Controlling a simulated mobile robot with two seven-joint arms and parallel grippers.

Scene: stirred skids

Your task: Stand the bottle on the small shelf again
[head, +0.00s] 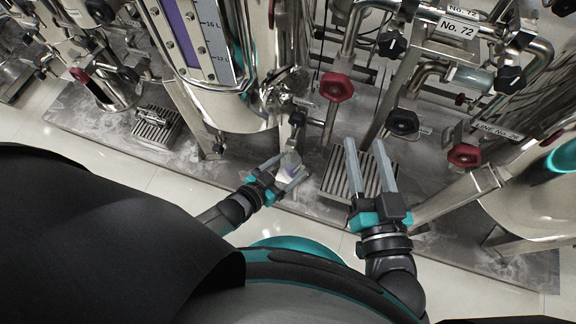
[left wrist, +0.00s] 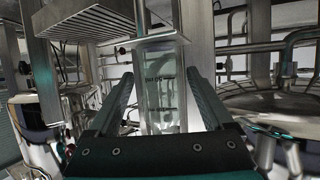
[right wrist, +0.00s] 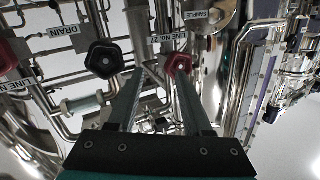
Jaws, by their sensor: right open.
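A small clear bottle (head: 291,163) with dark printed marks is between the fingers of my left gripper (head: 280,172), low in front of the steel tank.
A steel tank (head: 225,105) stands behind my left gripper. Red valve knobs (head: 336,87) and black knobs (head: 403,121) crowd the pipes around my right gripper. Another slatted stand (head: 156,128) is at the left. Tiled floor (head: 150,185) is clear in front of the skid.

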